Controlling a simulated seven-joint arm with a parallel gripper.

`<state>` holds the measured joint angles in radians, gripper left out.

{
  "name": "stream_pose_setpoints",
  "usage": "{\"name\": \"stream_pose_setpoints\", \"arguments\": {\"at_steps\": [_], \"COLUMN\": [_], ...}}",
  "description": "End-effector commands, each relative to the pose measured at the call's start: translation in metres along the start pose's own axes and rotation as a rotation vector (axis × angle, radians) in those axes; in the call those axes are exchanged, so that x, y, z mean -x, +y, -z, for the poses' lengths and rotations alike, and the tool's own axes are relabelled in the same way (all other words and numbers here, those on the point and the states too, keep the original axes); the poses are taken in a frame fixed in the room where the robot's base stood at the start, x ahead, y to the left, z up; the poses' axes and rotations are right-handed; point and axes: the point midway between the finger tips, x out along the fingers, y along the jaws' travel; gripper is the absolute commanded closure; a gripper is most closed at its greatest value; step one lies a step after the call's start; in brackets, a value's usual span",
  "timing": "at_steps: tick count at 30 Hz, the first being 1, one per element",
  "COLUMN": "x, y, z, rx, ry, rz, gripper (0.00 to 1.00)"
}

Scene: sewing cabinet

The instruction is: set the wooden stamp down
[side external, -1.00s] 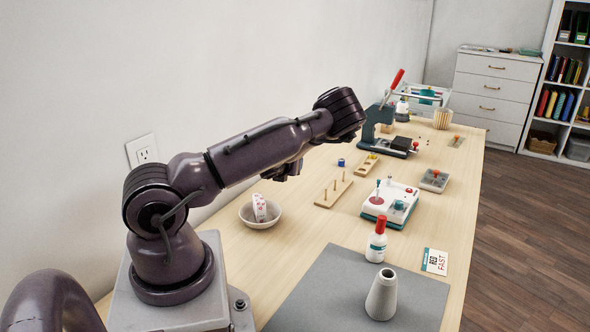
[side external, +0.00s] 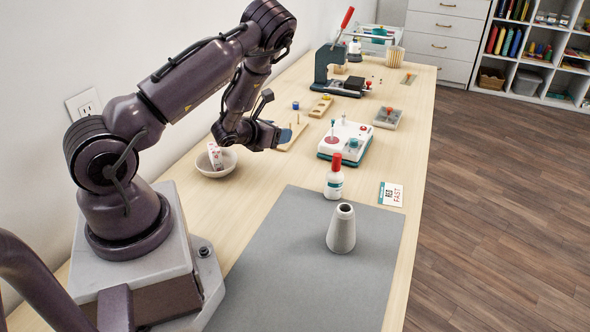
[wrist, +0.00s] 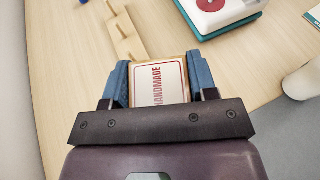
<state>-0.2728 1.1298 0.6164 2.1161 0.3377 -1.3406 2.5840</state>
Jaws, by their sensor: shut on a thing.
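The wooden stamp (wrist: 160,84) is a pale wooden block with a red-bordered label reading HANDMADE. It sits between the two blue fingers of my gripper (wrist: 158,75) in the wrist view, and the gripper is shut on it. In the side view my gripper (side external: 276,134) is over the table near the wooden peg rack (side external: 291,137), and the stamp cannot be made out there. The stamp's underside is hidden, and its gap to the table (side external: 262,215) cannot be told.
A white bowl (side external: 222,170) with a patterned roll stands left of the gripper. A white-and-teal machine (side external: 345,145) is to the right. A red-capped bottle (side external: 334,184) and a grey cone (side external: 341,232) stand nearer, the cone on a grey mat (side external: 290,285).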

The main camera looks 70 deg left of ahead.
Motion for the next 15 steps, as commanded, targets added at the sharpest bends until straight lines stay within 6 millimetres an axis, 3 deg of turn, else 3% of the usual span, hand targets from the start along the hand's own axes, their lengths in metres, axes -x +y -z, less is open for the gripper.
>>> {"name": "stream_pose_setpoints", "arguments": {"at_steps": [3, 6, 11, 15], "x": [-0.011, -0.014, -0.015, -0.023], "y": [-0.035, -0.056, -0.065, -0.066], "z": [-0.011, -0.014, -0.01, 0.011], "rx": [-0.076, -0.123, -0.155, -0.157], "ry": [-0.007, -0.004, 0.003, 0.006], "rz": [0.182, 0.293, 0.37, 0.38], "gripper": [0.71, 0.71, 0.71, 0.71]}}
